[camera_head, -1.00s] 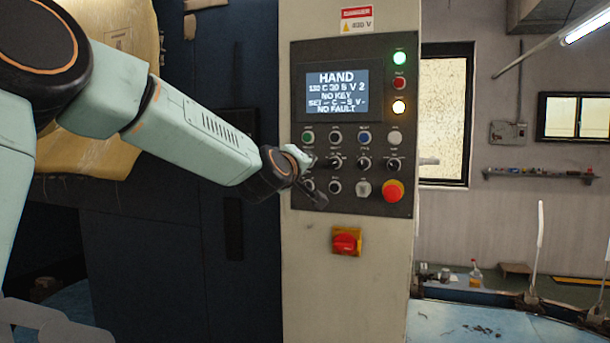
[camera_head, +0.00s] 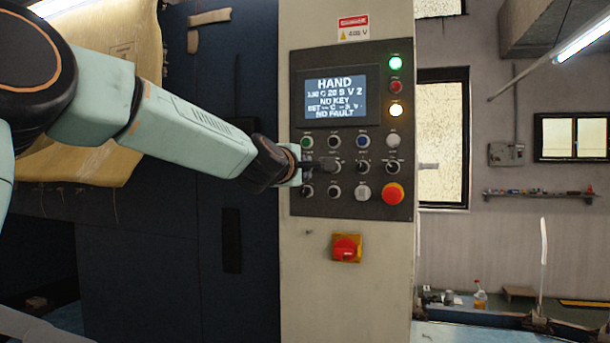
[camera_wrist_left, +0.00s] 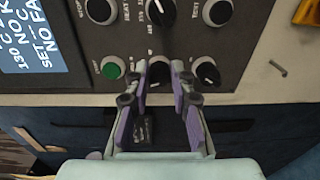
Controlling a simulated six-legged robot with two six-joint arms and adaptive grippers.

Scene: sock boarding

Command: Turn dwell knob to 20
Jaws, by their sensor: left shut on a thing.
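My left gripper (camera_head: 316,165) reaches the dark control panel (camera_head: 345,207) from the left. In the left wrist view its two purple-padded fingers (camera_wrist_left: 159,80) are closed around a black knob (camera_wrist_left: 158,72), the first of the second control row. The green button (camera_wrist_left: 112,68) is beside it, and another black knob (camera_wrist_left: 207,73) is on its other side. The fingers hide much of the gripped knob, so its pointer is unclear. The display (camera_head: 335,96) shows HAND, a line that seems to read 130 C 20 S V 2, and NO FAULT. My right gripper is out of view.
A red emergency button (camera_head: 392,194) is at the panel's lower right. A red-and-yellow switch (camera_head: 346,247) sits below the panel. Indicator lamps (camera_head: 396,86) line the upper right. Neighbouring knobs stand close to the fingers.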

